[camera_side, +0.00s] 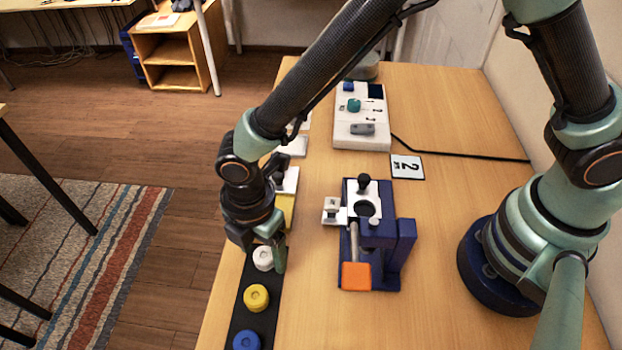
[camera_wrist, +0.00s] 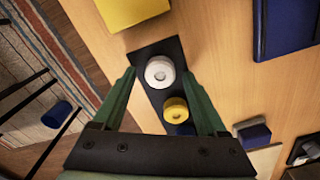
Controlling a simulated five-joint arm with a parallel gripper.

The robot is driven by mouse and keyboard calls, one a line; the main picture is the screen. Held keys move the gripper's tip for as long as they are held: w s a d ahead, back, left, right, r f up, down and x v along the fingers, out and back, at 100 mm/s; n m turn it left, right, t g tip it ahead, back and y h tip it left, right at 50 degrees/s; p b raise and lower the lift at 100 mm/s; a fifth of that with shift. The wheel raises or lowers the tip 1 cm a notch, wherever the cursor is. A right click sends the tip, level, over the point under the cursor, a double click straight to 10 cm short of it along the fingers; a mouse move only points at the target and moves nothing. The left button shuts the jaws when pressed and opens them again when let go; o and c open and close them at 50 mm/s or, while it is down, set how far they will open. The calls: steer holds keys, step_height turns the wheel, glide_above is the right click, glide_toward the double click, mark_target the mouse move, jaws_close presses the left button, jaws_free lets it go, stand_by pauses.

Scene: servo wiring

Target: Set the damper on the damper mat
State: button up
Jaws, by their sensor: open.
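A long black strip (camera_side: 243,297) lies along the table's left edge, bearing a white round puck (camera_side: 263,258), a yellow one (camera_side: 256,297) and a blue one (camera_side: 247,341). I cannot tell which of these is the damper, or whether the strip is the damper mat. My gripper (camera_side: 264,252) is open over the white puck, its fingers pointing down. In the wrist view the white puck (camera_wrist: 160,72) lies between my spread fingertips (camera_wrist: 158,74), with no visible grip on it. The yellow puck (camera_wrist: 176,110) lies nearer the palm; the blue one is mostly hidden.
A dark blue fixture (camera_side: 391,240) with an orange block (camera_side: 356,276) stands to the right of the strip. A yellow pad (camera_wrist: 130,10) lies beyond the strip's end. A white control box (camera_side: 361,135) and a card marked 2 (camera_side: 407,167) are farther back.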

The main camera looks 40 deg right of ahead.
mark_target(262, 256)
steer(key=shift+r, duration=0.1)
step_height(262, 256, up, 11)
steer(key=w+d+r+m+t+y, duration=0.1)
steer(key=w+d+r+m, duration=0.1)
steer(key=d+r+m, duration=0.35)
steer(key=w+d+r+m+t, duration=0.1)
steer(key=w+d+r+m, duration=0.15)
steer(key=d, duration=0.55)
steer(key=s+d+r+m+t, duration=0.1)
steer(key=s+d+r+m, duration=0.1)
steer(key=d+m, duration=0.5)
steer(key=s+d+r+m+t+h, duration=0.1)
steer(key=s+d+r+m+t, duration=0.1)
steer(key=d+m, duration=0.4)
steer(key=d, duration=0.5)
steer(key=shift+r+m+t, duration=0.25)
steer(key=shift+m+t, duration=0.05)
steer(key=shift+m, duration=0.1)
